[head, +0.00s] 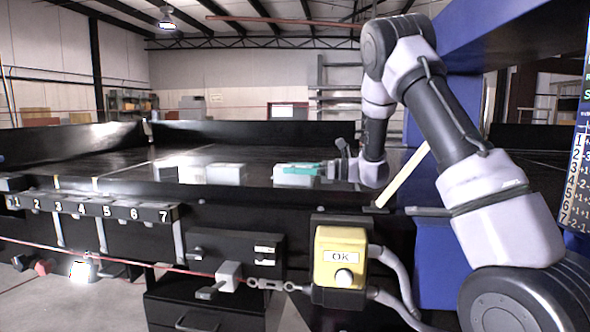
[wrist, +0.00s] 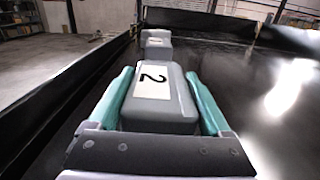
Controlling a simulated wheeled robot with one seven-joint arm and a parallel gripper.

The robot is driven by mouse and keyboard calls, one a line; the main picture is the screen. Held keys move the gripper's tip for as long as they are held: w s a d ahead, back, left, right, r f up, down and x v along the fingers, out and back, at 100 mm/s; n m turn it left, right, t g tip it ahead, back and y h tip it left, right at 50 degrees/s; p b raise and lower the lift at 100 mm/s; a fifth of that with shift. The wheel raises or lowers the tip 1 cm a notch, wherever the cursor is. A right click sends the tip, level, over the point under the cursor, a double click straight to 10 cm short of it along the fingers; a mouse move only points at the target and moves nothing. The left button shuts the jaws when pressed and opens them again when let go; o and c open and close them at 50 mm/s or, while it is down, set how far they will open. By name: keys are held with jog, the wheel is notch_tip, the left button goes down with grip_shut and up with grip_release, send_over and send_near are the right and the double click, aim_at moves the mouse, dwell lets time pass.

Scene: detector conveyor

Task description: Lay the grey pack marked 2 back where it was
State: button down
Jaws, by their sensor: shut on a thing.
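The grey pack marked 2 (wrist: 160,97) sits between the teal fingers of my gripper (wrist: 160,102) in the wrist view, its white label facing up. My gripper (head: 298,168) is shut on it. In the head view the pack (head: 293,180) shows pale below the fingers, low over the black conveyor (head: 250,154). I cannot tell whether its underside touches the belt. Another grey pack (wrist: 156,38) with a white label lies straight ahead of it in the wrist view; that label is too small to read.
A pale pack (head: 226,174) is on the belt left of my gripper. A bar numbered 1 to 7 (head: 95,208) runs along the front edge. A dark side wall (wrist: 75,85) runs close left; the belt at right is clear.

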grip_release()
jog(key=shift+f, duration=0.15)
jog(key=shift+d+r, duration=0.2)
jog(key=shift+d, duration=0.1)
jog(key=d, duration=0.3)
jog(key=s+d, duration=0.1)
jog(key=d, duration=0.3)
jog(key=s+d, duration=0.1)
jog(key=d, duration=0.3)
jog(key=shift+s+d, duration=0.1)
jog(key=shift+s, duration=0.05)
